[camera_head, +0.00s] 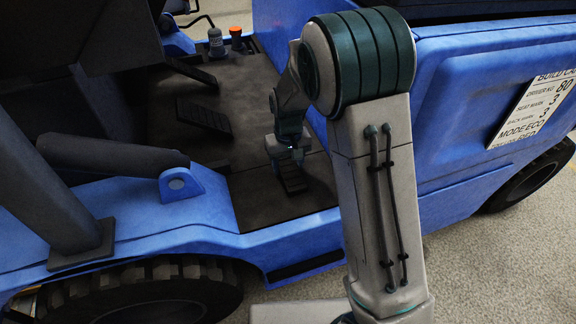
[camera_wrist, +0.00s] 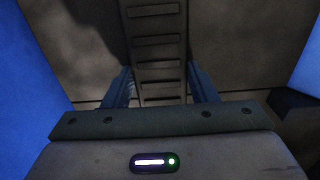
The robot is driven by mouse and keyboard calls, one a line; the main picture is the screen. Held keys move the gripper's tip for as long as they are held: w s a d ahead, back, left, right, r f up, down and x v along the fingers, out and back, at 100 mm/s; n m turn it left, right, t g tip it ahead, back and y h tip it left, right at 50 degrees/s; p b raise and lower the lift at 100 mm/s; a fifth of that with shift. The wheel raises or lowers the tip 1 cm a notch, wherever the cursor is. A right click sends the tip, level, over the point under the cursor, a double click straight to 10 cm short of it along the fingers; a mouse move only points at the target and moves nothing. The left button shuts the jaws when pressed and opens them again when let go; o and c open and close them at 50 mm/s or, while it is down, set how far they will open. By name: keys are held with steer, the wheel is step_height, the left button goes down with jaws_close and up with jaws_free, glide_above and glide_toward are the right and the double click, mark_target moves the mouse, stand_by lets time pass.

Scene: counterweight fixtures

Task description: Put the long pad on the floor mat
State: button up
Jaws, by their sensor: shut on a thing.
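The long pad (camera_head: 292,179) is a dark strip with raised cross ribs. My gripper (camera_head: 287,151) is shut on it above the near part of the brown floor mat (camera_head: 256,206). In the wrist view the pad (camera_wrist: 158,60) runs away from me between the two blue fingers of my gripper (camera_wrist: 162,88), with the brown floor (camera_wrist: 225,40) behind it. I cannot tell whether the pad's far end touches the mat. My arm hides part of the floor's right side.
Two other dark ribbed pads, one nearer (camera_head: 204,116) and one farther (camera_head: 194,73), stand tilted on the cab floor. A grey knob (camera_head: 215,45) and an orange-topped one (camera_head: 236,34) are at the back. A dark cylinder (camera_head: 110,155) and blue bodywork (camera_head: 205,207) border the left.

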mark_target(288, 167)
steer(key=shift+r, duration=0.1)
steer(key=o, duration=1)
steer(key=shift+o, duration=0.2)
step_height(288, 167, up, 12)
steer(key=p, duration=0.4)
steer(key=shift+s, duration=0.1)
